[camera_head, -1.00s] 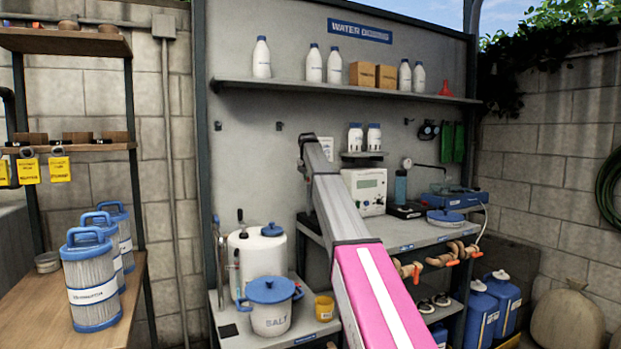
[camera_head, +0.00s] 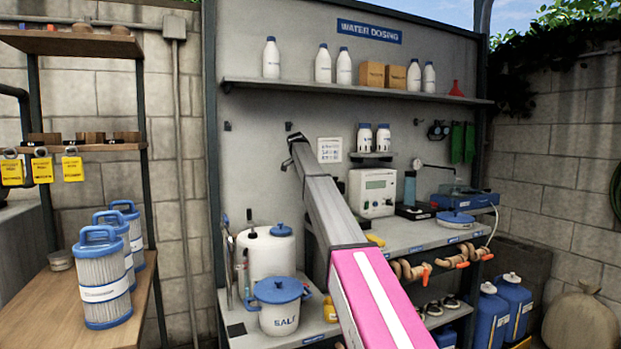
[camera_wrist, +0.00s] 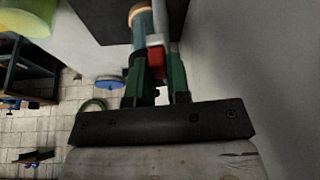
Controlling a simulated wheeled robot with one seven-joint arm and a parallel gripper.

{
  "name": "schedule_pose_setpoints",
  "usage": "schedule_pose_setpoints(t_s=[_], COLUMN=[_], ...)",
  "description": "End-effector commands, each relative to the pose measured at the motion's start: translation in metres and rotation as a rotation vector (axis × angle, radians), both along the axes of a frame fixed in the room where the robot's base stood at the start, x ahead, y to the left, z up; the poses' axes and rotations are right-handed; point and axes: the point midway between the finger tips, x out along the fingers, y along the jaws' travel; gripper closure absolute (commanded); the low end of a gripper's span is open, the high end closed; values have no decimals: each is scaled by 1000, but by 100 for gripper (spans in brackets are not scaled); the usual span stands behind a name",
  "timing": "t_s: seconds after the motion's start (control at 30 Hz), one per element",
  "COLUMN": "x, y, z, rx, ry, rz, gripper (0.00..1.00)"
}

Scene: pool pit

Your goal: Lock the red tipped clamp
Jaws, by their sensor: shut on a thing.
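In the wrist view, my gripper (camera_wrist: 156,82) has two green fingers on a dark bar. It is shut on a small part with a red tip (camera_wrist: 155,60), which looks like the red tipped clamp. The red piece shows between and just beyond the fingers. Beside it is a blue-grey tube-like piece (camera_wrist: 142,30) with a tan end. How far the clamp is closed cannot be told. In the head view my arm reaches up toward the back panel, and my gripper and the clamp are hidden there.
A bench (camera_head: 400,236) holds a white meter box (camera_head: 372,192) and a blue device (camera_head: 465,199). Pipes with orange handles (camera_head: 461,264) run below its edge. A lower left shelf holds a white tank (camera_head: 268,252) and a salt pot (camera_head: 278,306). Filter cartridges (camera_head: 103,282) stand farther left.

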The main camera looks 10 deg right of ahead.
Motion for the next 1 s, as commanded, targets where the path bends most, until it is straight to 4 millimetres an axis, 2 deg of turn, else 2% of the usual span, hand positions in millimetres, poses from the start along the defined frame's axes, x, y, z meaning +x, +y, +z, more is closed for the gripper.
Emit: schedule_pose_setpoints(t_s=[0.4, 0.93, 0.97, 1.0], x=[9, 10, 10, 10], y=[4, 5, 5, 4], z=[1, 0, 0, 0], rx=[1, 2, 2, 2], ry=[-1, -1, -1, -1], rz=[-178, -202, -202, -202], gripper=[100, 100, 76, 63])
